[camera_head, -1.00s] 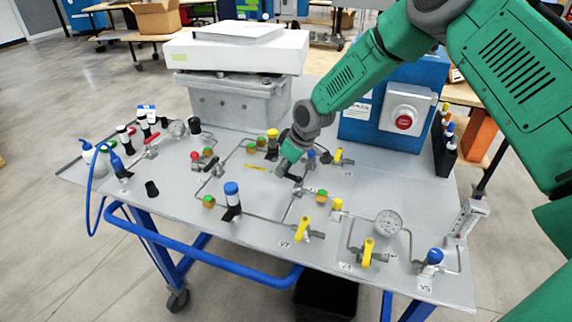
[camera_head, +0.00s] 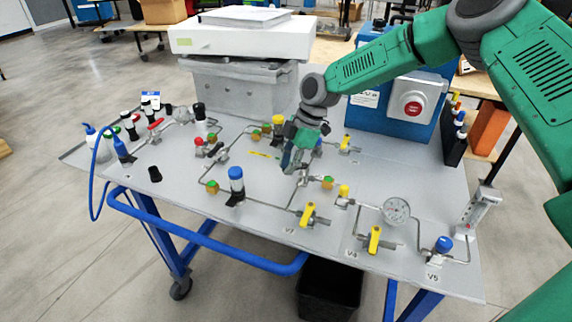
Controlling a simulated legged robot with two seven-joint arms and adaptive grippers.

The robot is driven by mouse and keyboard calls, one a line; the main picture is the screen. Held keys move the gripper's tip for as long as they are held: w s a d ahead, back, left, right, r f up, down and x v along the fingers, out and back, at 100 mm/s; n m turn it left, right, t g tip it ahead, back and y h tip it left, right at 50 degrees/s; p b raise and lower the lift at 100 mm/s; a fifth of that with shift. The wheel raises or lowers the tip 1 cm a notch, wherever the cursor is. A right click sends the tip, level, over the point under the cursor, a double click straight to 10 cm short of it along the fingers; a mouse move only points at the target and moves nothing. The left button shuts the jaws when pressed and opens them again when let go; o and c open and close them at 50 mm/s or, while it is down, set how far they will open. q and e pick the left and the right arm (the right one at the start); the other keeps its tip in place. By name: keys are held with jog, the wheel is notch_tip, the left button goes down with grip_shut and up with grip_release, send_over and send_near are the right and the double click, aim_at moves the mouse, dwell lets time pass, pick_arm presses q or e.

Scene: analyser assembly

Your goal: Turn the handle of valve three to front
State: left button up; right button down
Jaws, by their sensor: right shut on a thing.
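My right gripper (camera_head: 293,158) reaches down to the middle of the grey panel (camera_head: 390,180) and is shut on a valve handle there. The fingers mostly hide that handle, so its direction and label cannot be read. Below the gripper, thin pipes lead to a yellow-handled valve (camera_head: 307,214), whose label is too blurred to read for sure. Another yellow-handled valve (camera_head: 374,240) stands by the label V4. A blue-capped valve (camera_head: 443,245) stands by the label V5. My left gripper is not in view.
A blue-capped fitting (camera_head: 237,178) stands left of the gripper. A round gauge (camera_head: 396,211) stands at the right. A blue box with a red button (camera_head: 413,108) and a grey case (camera_head: 235,90) stand behind. Pipes and small fittings crowd the panel.

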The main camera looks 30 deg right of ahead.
jog(key=n, duration=0.1)
jog(key=s+n+g, duration=0.1)
jog(key=n, duration=0.2)
jog(key=shift+s+d+n+g+b, duration=0.2)
jog(key=shift+s+n+g+b, duration=0.1)
jog(key=shift+s+g+b, duration=0.1)
jog(key=shift+s+d+n+g+h, duration=0.25)
jog(key=shift+s+n+g+h, duration=0.1)
jog(key=shift+n, duration=0.75)
jog(key=shift+s+d+n+g+h, duration=0.25)
jog(key=shift+s+n+g, duration=0.1)
jog(key=shift+n, duration=0.75)
jog(key=c, duration=1.5)
grip_release()
jog(key=shift+c, duration=0.2)
jog(key=shift+d, duration=0.1)
